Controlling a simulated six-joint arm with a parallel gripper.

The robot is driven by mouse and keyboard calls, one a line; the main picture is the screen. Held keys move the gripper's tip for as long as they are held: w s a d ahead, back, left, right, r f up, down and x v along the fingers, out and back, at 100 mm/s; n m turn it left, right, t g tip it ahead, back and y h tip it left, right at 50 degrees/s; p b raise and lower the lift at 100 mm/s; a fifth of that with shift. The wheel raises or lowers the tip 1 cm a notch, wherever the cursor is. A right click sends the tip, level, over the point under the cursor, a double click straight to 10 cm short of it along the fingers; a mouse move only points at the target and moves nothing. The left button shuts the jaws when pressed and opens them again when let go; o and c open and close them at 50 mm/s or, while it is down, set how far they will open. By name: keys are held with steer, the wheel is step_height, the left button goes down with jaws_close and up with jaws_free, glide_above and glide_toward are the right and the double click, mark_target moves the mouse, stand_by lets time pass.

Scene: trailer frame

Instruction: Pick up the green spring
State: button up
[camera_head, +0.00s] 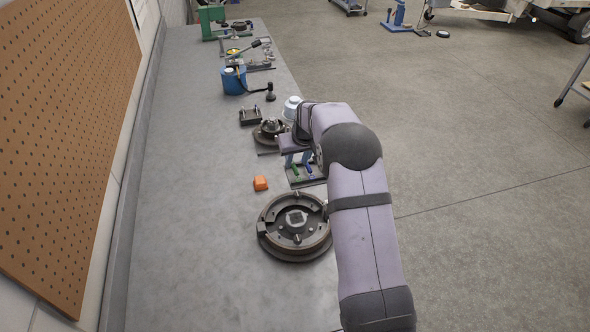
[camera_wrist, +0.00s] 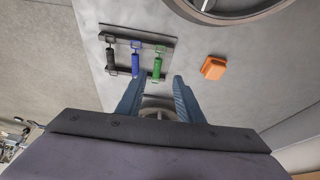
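The green spring (camera_wrist: 157,66) lies on a dark rack, at the right end of a row of three in the wrist view. A blue spring (camera_wrist: 135,60) and a black spring (camera_wrist: 110,61) lie to its left. In the head view the green spring (camera_head: 296,169) shows small beside my arm. My gripper (camera_wrist: 158,79) is open and empty, its two blue-grey fingers spread on either side of the green spring's near end in the picture. It appears above the rack; the exact gap is unclear. In the head view my gripper (camera_head: 298,158) is partly hidden by my wrist.
The rack (camera_wrist: 168,41) sits on a grey workbench (camera_head: 190,200). An orange block (camera_wrist: 213,67) lies to its right in the wrist view. A round brake drum assembly (camera_head: 296,225) is close by. Several tools and parts stand farther along the bench. The bench's left part is clear.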

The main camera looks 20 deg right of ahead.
mark_target(296, 170)
steer(key=shift+w+f, duration=0.15)
steer(key=shift+f, duration=0.2)
steer(key=shift+f, duration=0.1)
steer(key=shift+d+p+x, duration=0.15)
steer(key=shift+p+x, duration=0.65)
steer(key=shift+x, duration=0.45)
steer(key=shift+d+p+x, duration=0.15)
steer(key=shift+p+x, duration=0.6)
steer(key=shift+x, duration=0.5)
jaws_close()
